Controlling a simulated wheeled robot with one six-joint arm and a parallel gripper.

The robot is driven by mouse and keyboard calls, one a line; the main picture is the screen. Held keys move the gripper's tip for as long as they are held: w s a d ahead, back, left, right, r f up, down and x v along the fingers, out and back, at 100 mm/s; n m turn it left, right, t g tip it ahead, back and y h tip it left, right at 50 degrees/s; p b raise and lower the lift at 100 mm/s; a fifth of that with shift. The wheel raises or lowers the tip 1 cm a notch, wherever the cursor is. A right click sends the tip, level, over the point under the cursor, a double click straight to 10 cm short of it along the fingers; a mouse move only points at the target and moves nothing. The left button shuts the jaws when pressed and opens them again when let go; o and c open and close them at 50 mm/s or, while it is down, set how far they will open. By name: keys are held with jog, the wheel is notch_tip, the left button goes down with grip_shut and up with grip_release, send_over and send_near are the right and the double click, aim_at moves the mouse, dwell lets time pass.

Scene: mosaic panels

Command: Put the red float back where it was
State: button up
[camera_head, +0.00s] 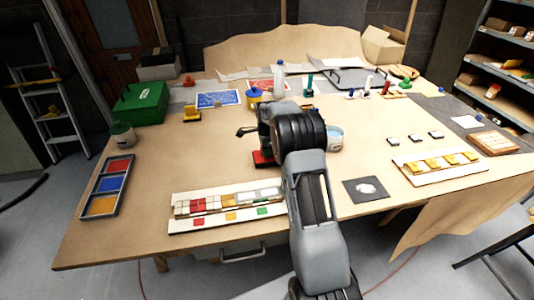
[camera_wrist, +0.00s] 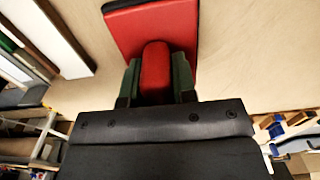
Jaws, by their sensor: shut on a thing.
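The red float shows in the wrist view as a flat red plate with a dark edge (camera_wrist: 122,28) and a rounded red handle (camera_wrist: 156,66). My gripper (camera_wrist: 155,80) is shut on the handle, with one dark green finger on each side. In the head view the red float (camera_head: 262,158) shows as a small red patch left of my wrist, over the middle of the table. My arm hides the rest of it. I cannot tell whether its plate touches the table.
A mosaic panel (camera_head: 228,203) lies at the table's front, left of my arm. A three-color tray (camera_head: 106,187) is at the left. A bucket (camera_head: 335,138) stands close right of my wrist. A dark square with a pale patch (camera_head: 366,190) lies front right. Bare tabletop lies left of the float.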

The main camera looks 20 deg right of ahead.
jog(key=shift+f, duration=1)
jog(key=shift+f, duration=0.15)
jog(key=o, duration=0.8)
jog(key=shift+o, duration=0.2)
notch_tip(320, 180, up, 11)
jog(key=shift+r+b, duration=0.2)
jog(key=shift+b, duration=0.35)
jog(key=s+a+r+n+t, duration=0.1)
jog(key=s+a+r+n, duration=0.3)
jog(key=s+r+n, duration=0.15)
jog(key=s+a+r+n+t, duration=0.1)
jog(key=s+a+r+n, duration=0.25)
jog(key=s, duration=0.35)
jog(key=s+a+f+n+t, duration=0.1)
jog(key=s+a+n, duration=0.1)
jog(key=s+n, duration=0.3)
jog(key=s+a+f+n+t, duration=0.1)
jog(key=s+n, duration=0.5)
jog(key=s, duration=0.6)
jog(key=shift+s+a+f, duration=0.3)
jog(key=shift+a+f, duration=0.2)
jog(key=shift+a, duration=0.2)
